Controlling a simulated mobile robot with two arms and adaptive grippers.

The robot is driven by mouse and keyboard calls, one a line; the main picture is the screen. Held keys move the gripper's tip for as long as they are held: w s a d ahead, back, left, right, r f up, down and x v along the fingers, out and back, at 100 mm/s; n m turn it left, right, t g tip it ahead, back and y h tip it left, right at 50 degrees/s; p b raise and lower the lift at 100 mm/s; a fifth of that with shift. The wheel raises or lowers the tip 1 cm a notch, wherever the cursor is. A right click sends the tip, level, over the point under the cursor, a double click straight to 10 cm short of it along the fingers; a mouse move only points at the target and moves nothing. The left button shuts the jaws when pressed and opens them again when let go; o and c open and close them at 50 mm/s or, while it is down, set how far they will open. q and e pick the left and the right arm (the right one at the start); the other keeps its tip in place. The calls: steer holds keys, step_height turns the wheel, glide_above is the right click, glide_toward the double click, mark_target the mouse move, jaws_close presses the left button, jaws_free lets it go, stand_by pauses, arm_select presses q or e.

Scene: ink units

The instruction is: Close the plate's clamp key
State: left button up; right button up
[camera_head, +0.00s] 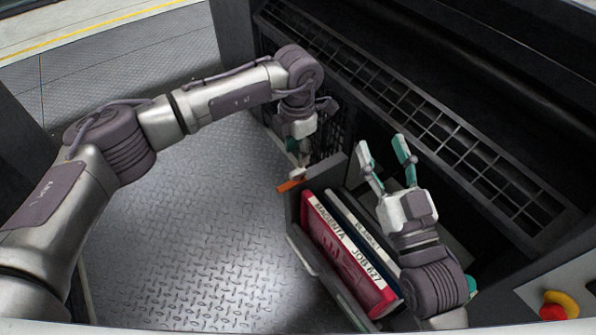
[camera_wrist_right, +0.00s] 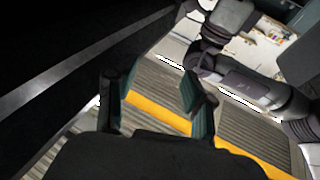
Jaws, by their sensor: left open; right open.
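An orange lever-like piece (camera_head: 291,185) sticks out at the far end of the plate bin, just below my left gripper; I cannot tell for certain whether it is the clamp key. My left gripper (camera_head: 299,162) points down there, its fingers small and partly hidden; contact with the orange piece is unclear. My right gripper (camera_head: 381,143) is open and empty above the bin's right side, fingers pointing toward the dark machine. Its open fingers also show in the right wrist view (camera_wrist_right: 148,88). A magenta plate (camera_head: 335,255) labelled "MAGENTA JOB 627" stands in the bin beside a dark plate (camera_head: 345,218).
The grey bin (camera_head: 306,258) holds the plates upright. A long grille (camera_head: 420,118) runs along the dark machine behind. A red knob (camera_head: 551,312) on yellow sits at the lower right. The metal tread floor (camera_head: 190,220) at left is clear.

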mark_target(298, 171)
arm_select(q)
step_height(298, 171, down, 8)
steer(key=shift+r+b, duration=0.1)
steer(key=shift+b, duration=0.8)
steer(key=shift+f, duration=0.2)
arm_select(e)
steer(key=s+r+t+y, duration=0.2)
steer(key=s+r+t, duration=0.2)
steer(key=r, duration=0.3)
steer(key=shift+s+r+t, duration=0.25)
steer(key=shift+r+t, duration=0.05)
steer(key=shift+t, duration=0.6)
arm_select(q)
jaws_close()
